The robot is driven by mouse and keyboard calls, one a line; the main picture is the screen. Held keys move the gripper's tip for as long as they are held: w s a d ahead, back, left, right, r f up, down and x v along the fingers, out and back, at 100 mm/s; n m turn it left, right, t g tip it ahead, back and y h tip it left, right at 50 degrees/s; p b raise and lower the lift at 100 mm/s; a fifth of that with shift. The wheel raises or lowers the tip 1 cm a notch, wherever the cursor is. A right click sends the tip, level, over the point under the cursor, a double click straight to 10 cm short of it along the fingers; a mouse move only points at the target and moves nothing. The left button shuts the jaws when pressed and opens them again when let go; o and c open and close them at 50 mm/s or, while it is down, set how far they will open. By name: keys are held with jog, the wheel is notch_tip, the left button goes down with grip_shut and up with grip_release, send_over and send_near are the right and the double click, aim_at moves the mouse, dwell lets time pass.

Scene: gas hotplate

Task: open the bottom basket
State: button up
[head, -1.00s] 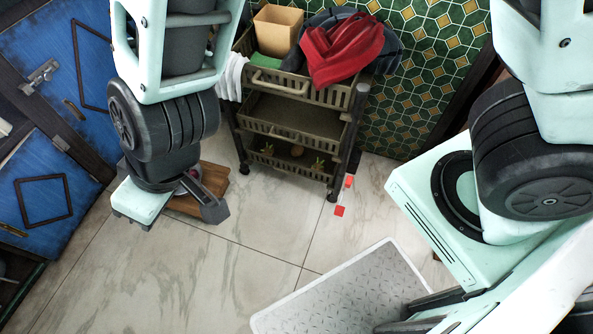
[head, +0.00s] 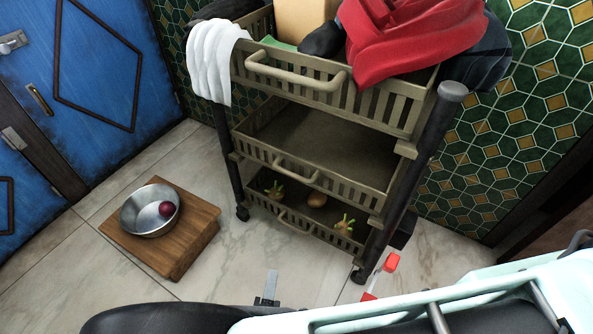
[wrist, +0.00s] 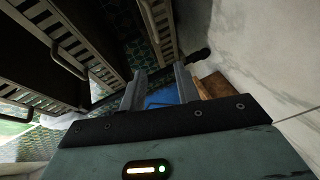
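The bottom basket (head: 325,216) is the lowest of three olive slatted baskets in a dark-framed cart. It holds several vegetables and has a bar handle (head: 293,221) on its front. It appears pushed in. In the wrist view, the basket nearest the floor appears to be the rightmost slatted front (wrist: 160,32), with its handle at the top. My gripper (wrist: 160,90) is open and empty, its two fingers apart, with the basket fronts beyond them to the upper left. In the head view only a grey finger part shows above my arm; the rest is hidden.
The middle basket (head: 315,150) and the top basket (head: 300,88) are above; the top one holds a red cloth (head: 420,40). A wooden board (head: 185,240) with a metal bowl (head: 140,217) is left on the floor. Red-and-white pieces (head: 392,262) lie by the cart's right leg.

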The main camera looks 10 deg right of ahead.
aim_at(292, 226)
jog(key=shift+t+h, duration=0.4)
jog(key=shift+t, duration=0.1)
jog(key=b+x, duration=0.3)
jog(key=x, duration=0.3)
jog(key=d+f+b+x, duration=0.1)
jog(key=b+x, duration=0.1)
jog(key=x, duration=0.4)
jog(key=b+x, duration=0.3)
jog(key=x, duration=0.3)
jog(key=shift+s+d+f+b, duration=0.1)
jog(key=shift+d+f+b, duration=0.25)
jog(key=shift+d, duration=0.1)
grip_shut()
